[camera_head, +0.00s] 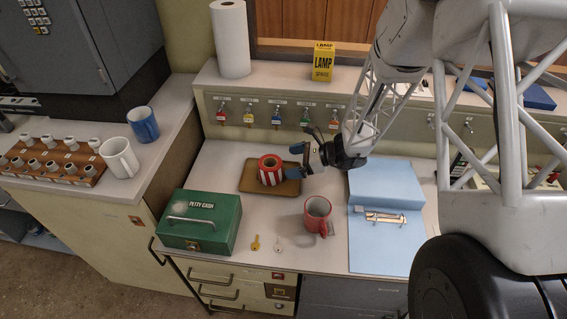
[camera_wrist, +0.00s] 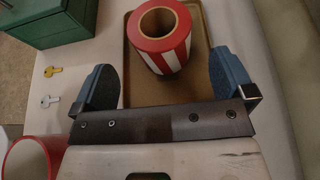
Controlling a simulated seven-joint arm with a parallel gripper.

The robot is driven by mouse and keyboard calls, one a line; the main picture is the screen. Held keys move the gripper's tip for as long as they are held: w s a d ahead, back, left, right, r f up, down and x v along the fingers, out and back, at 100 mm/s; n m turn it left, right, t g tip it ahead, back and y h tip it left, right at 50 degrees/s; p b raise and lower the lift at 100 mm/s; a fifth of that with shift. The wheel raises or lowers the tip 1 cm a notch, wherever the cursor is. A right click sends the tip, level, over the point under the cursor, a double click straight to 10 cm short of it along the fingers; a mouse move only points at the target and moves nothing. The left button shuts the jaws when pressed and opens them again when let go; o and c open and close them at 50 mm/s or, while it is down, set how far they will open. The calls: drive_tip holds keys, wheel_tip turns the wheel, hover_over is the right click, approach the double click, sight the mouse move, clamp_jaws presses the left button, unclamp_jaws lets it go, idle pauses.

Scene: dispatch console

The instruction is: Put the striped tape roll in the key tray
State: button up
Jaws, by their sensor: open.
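The striped tape roll (camera_head: 270,170), red and white with an open core, stands upright on the brown key tray (camera_head: 250,185). In the wrist view the striped tape roll (camera_wrist: 172,52) sits inside the rim of the tray (camera_wrist: 133,88), beyond my fingertips. My gripper (camera_head: 295,160) is open and empty at the right side of the tray, close to the roll. In the wrist view the blue fingers of my gripper (camera_wrist: 165,75) are spread wide, with the tray and roll beyond them and nothing held between.
A green petty cash box (camera_head: 200,222) stands front left of the tray. A red mug (camera_head: 318,215) and two keys (camera_head: 255,243) lie in front. A blue folder (camera_head: 385,255) is at right. Keys hang on the panel (camera_head: 275,115) behind.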

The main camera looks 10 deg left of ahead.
drive_tip(key=shift+v, duration=2.25)
drive_tip(key=shift+r, duration=0.1)
drive_tip(key=s+d+r+n+t+h, duration=0.1)
drive_tip(key=s+d+r+n+h, duration=0.5)
drive_tip(key=s+d+r+n, duration=0.3)
drive_tip(key=s+d+r+n+t+h, duration=0.1)
drive_tip(key=s+d+r+n+h, duration=0.6)
drive_tip(key=s+r, duration=1.1)
drive_tip(key=s+d+n, duration=0.1)
drive_tip(key=s+d, duration=0.2)
drive_tip(key=s, duration=0.1)
drive_tip(key=shift+s+d+r+n+t+h, duration=0.2)
drive_tip(key=shift+s+n+t+h, duration=0.1)
drive_tip(key=shift+n, duration=0.1)
